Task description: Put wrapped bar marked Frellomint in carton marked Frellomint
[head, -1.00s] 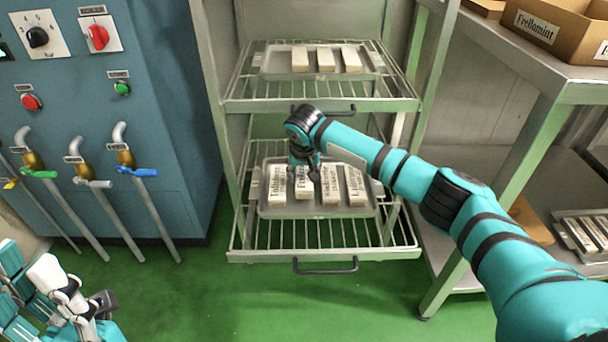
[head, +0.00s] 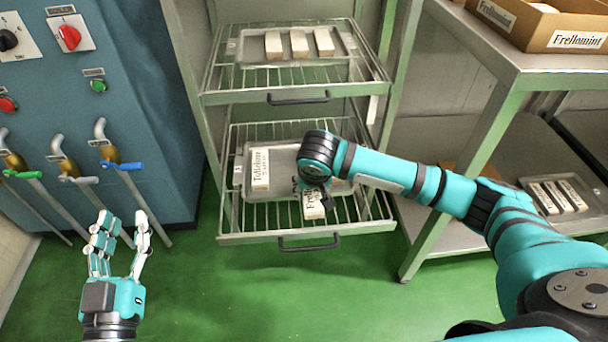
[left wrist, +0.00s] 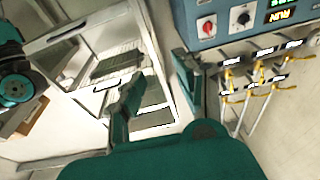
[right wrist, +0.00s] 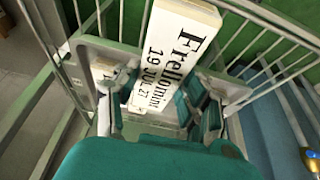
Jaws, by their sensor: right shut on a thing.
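My right gripper (head: 326,204) is shut on the wrapped bar marked Frellomint (head: 312,206), over the front edge of the tray on the lower rack shelf. In the right wrist view the bar (right wrist: 178,45) sticks out from between the fingers with its label readable. My arm hides part of the bar in the head view. The carton marked Frellomint (head: 552,38) stands on the tabletop at the upper right, partly cut off by the frame. My left gripper (head: 122,240) is open and empty, in front of the blue machine; its spread fingers also show in the left wrist view (left wrist: 155,92).
A tray (head: 238,180) on the lower wire shelf bears a bar marked like Toffelone (head: 260,168); my right arm mostly hides the others. The upper shelf tray (head: 250,50) holds three bars. A table leg (head: 448,195) stands right of the rack. Valves (head: 120,165) stick out at left.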

